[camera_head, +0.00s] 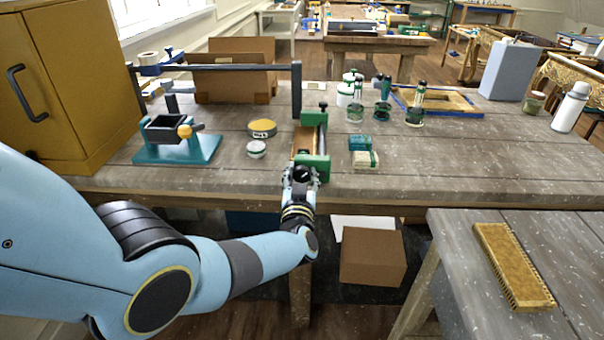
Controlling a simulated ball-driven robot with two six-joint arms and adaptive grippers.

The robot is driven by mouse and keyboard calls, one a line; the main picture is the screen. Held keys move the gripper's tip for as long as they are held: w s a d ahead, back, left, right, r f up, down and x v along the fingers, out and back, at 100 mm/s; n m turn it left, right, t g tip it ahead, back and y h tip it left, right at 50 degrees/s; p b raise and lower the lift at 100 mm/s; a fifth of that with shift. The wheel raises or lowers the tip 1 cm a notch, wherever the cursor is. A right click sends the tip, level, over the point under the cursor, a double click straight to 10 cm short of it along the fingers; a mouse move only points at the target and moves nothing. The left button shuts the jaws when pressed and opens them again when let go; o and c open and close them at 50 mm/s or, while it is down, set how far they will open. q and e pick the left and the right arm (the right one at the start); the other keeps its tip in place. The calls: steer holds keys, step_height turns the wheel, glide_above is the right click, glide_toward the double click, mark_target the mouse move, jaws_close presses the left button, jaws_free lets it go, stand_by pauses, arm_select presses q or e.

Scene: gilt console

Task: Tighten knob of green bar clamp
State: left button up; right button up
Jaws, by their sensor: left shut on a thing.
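The green bar clamp (308,119) lies on the wooden workbench, its bar running from front to back. Its near green jaw (321,164) is close to the bench's front edge. A strip of brown wood (304,141) lies along the clamp between its jaws. My left gripper (301,175) is at the near end of the clamp, shut on its knob, which is mostly hidden by the fingers. My right gripper does not show.
A teal vise (177,150) and a yellow cabinet (68,75) stand left. Round tins (262,128) and small green boxes (360,143) flank the clamp. A dark post with a horizontal arm (297,90) rises behind it. A cardboard box (373,256) sits below.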

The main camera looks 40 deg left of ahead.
arm_select(q)
steer(key=shift+s+d+f+m, duration=0.15)
steer(key=shift+s+f+m, duration=0.2)
steer(key=shift+m, duration=0.35)
steer(key=shift+w, duration=0.1)
steer(key=o, duration=0.8)
steer(key=shift+o, duration=0.7)
steer(key=shift+r, duration=0.2)
steer(key=v, duration=1.2)
